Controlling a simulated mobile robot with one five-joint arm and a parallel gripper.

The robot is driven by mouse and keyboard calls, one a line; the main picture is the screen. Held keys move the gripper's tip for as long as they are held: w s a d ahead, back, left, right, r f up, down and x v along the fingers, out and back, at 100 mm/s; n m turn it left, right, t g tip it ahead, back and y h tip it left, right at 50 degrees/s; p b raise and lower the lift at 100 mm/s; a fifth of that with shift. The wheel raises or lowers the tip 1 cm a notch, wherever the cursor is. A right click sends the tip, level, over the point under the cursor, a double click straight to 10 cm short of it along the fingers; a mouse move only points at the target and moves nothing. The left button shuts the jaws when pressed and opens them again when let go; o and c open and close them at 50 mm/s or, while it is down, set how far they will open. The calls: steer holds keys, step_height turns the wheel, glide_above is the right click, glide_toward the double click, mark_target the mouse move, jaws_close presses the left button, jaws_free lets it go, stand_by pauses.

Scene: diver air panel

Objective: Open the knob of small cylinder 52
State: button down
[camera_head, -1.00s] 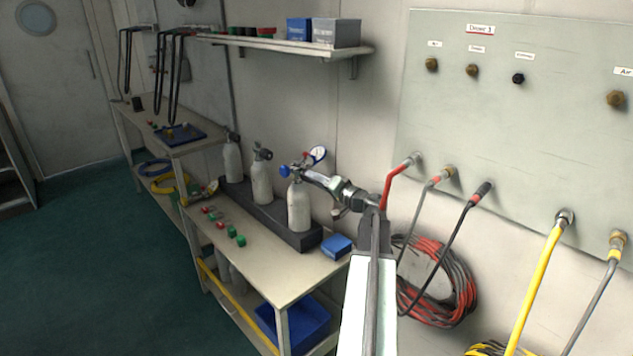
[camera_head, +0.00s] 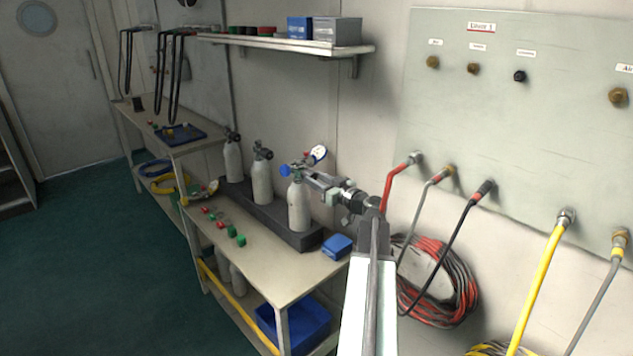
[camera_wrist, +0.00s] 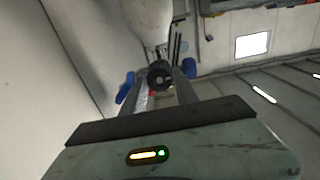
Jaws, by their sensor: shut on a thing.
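Three pale small cylinders stand in a dark rack (camera_head: 262,213) on the bench: a left one (camera_head: 233,162), a middle one (camera_head: 262,182) and a nearest one (camera_head: 299,207). No number 52 is readable on them. My gripper (camera_head: 312,180) reaches that valve from the right. In the wrist view my gripper (camera_wrist: 162,76) has its fingers on both sides of a round black knob (camera_wrist: 160,74), shut on it, below the pale cylinder body (camera_wrist: 138,18). The far side of the knob is hidden.
A shelf (camera_head: 290,43) with boxes hangs above the bench. Red and green caps and a blue box (camera_head: 337,246) lie on the bench. A hose panel (camera_head: 510,110) is at right, with coiled hoses (camera_head: 440,285) below. The green floor at left is clear.

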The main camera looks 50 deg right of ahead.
steer(key=n, duration=1.1)
steer(key=shift+f+b, duration=0.1)
steer(key=shift+b, duration=0.3)
steer(key=shift+n+y, duration=0.3)
steer(key=shift+n, duration=1.6)
steer(key=c, duration=0.9)
jaws_free()
steer(key=shift+c, duration=0.2)
steer(key=s, duration=0.7)
steer(key=shift+s+a+f, duration=0.15)
steer(key=shift+s, duration=0.25)
